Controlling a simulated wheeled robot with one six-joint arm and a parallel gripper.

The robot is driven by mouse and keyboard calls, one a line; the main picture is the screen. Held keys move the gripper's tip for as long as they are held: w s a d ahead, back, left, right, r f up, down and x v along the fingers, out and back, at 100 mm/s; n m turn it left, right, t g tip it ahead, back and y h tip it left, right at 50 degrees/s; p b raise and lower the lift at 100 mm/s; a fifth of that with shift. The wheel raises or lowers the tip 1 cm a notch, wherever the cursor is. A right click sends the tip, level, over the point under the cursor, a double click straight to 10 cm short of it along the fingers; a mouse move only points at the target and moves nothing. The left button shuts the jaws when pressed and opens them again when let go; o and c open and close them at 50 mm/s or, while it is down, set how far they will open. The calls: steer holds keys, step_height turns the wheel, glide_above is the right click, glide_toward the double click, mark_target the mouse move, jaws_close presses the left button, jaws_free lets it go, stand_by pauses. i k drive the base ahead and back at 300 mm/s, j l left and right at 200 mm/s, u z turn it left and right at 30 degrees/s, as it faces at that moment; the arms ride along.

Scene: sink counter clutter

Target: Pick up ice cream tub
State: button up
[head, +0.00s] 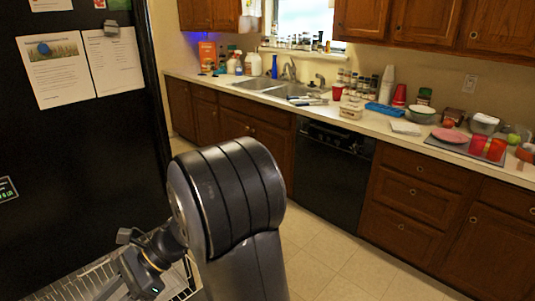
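A small beige-and-white tub (351,110), which looks like the ice cream tub, sits on the counter to the right of the sink, near the front edge. Its label is too small to read. My gripper (118,284) is low at the left, beside the black fridge and far from the tub. It is partly cut off by the bottom edge, and its fingers do not show clearly.
The counter (385,123) holds a red cup (337,91), a blue tray (385,109), stacked white cups (387,84), bowls and plates. A double sink (265,84) lies left of the tub. A black fridge (60,150) stands close at left. The tiled floor (350,270) is clear.

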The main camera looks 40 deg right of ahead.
mark_target(354, 112)
steer(key=l+z, duration=0.15)
steer(key=z, duration=0.25)
steer(key=i+l+z, duration=0.1)
steer(key=z, duration=0.3)
steer(key=i+l+z, duration=0.1)
steer(key=z, duration=0.3)
steer(key=i+z, duration=0.1)
steer(key=z, duration=0.3)
steer(key=i+l+z, duration=0.15)
steer(key=i+z, duration=0.2)
steer(key=i, duration=0.25)
steer(key=i+z, duration=0.35)
steer(key=i, duration=0.3)
steer(key=i+j+z, duration=0.15)
steer(key=i+z, duration=0.2)
steer(key=i, duration=0.25)
steer(key=i+j, duration=0.2)
steer(key=i, duration=0.25)
steer(key=i+j, duration=0.15)
steer(key=i, duration=0.3)
steer(key=i+j, duration=0.2)
steer(key=i, duration=0.25)
